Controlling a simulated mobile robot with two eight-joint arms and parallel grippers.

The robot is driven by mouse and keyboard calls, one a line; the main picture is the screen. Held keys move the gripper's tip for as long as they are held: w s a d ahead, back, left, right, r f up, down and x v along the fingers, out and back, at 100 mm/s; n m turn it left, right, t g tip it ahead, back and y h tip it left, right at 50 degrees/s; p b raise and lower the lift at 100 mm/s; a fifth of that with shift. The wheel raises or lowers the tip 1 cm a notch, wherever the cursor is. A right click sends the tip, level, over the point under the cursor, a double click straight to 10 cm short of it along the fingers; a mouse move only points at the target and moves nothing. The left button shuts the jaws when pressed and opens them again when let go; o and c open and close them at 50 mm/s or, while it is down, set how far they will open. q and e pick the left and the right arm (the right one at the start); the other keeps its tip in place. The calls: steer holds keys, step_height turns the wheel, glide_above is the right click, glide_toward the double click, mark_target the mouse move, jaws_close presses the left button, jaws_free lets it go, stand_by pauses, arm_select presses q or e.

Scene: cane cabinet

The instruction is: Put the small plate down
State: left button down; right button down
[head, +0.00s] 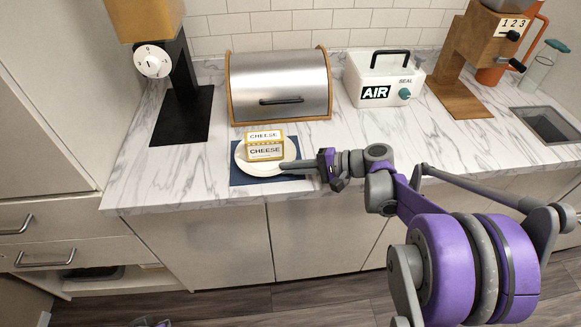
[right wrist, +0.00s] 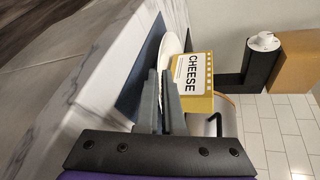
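The small white plate (head: 244,165) is at the counter's front, over a dark blue mat (head: 264,181). A yellow and white cheese box (head: 265,146) stands on the plate. My right gripper (head: 286,166) reaches in from the right to the plate's right edge. In the right wrist view its fingers (right wrist: 161,98) are close together with the plate's rim (right wrist: 168,47) between them; the cheese box (right wrist: 194,80) is just beyond. I cannot tell whether the plate touches the mat.
A steel bread box (head: 280,85) stands behind the plate. A white sealer box (head: 383,80) and a wooden grinder (head: 470,55) stand to the right, near a sink (head: 550,123). A black-based machine (head: 181,115) is at left. Bare marble surrounds the mat.

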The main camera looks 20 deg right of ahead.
steer(key=c, duration=1.5)
jaws_free()
steer(key=shift+f, duration=0.2)
steer(key=shift+o, duration=0.9)
steer(key=shift+r, duration=0.1)
steer(key=shift+r, duration=0.1)
